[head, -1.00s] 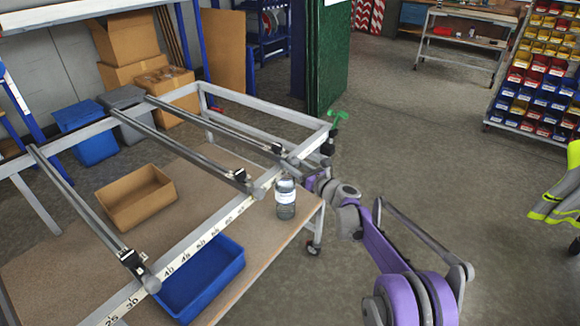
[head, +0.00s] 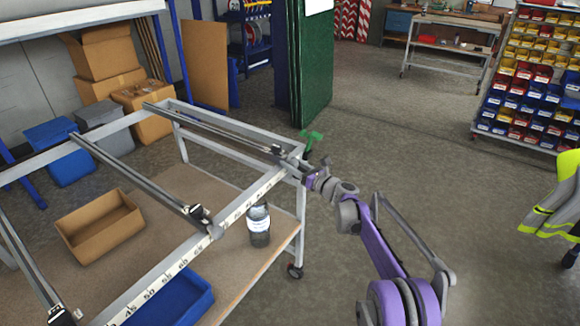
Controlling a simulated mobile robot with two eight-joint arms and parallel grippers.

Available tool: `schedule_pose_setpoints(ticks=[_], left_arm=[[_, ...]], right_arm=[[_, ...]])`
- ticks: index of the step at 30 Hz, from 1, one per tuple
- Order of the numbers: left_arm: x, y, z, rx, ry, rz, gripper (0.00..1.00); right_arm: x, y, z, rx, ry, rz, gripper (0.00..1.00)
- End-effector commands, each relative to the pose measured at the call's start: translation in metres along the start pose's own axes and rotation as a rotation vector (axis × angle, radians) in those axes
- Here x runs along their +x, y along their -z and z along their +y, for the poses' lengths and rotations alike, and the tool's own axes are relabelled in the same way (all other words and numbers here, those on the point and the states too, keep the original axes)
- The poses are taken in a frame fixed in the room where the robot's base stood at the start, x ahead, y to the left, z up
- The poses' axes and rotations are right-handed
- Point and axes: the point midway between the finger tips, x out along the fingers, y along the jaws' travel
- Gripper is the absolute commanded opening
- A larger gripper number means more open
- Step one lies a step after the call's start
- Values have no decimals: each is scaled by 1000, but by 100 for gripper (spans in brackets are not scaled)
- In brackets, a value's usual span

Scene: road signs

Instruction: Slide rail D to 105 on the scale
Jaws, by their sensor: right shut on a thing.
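A grey metal frame (head: 140,292) carries a white number scale along its near edge; numbers such as 45 to 65 read at the lower left, while those near my gripper are too small to read. Several dark rails cross it. The far-right rail (head: 215,129), which I take for rail D though I see no letter, has a black slider (head: 277,150) and lies close to the frame's right corner. My right gripper (head: 301,170) is shut on this rail's near end; the fingers are small and partly hidden. My left gripper is not in view.
Another rail (head: 140,178) lies well to the left. Below the frame, a board holds an open cardboard box (head: 100,228), a blue bin (head: 172,300) and a labelled bottle (head: 259,228). A green-topped part (head: 311,138) stands at the frame's right corner.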

Motion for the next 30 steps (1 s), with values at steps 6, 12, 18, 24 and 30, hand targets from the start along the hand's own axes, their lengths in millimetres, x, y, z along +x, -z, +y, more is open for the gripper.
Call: schedule_pose_setpoints(ticks=[6,12,18,24,30], left_arm=[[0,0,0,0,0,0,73],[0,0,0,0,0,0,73],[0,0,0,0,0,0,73],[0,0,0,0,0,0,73],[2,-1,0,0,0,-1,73]], right_arm=[[-2,1,-5,-1,9,2,0],[-2,1,-5,-2,9,2,57],[-1,1,-3,-2,5,1,74],[-2,0,-2,-1,3,1,74],[-25,0,-3,-2,5,1,74]])
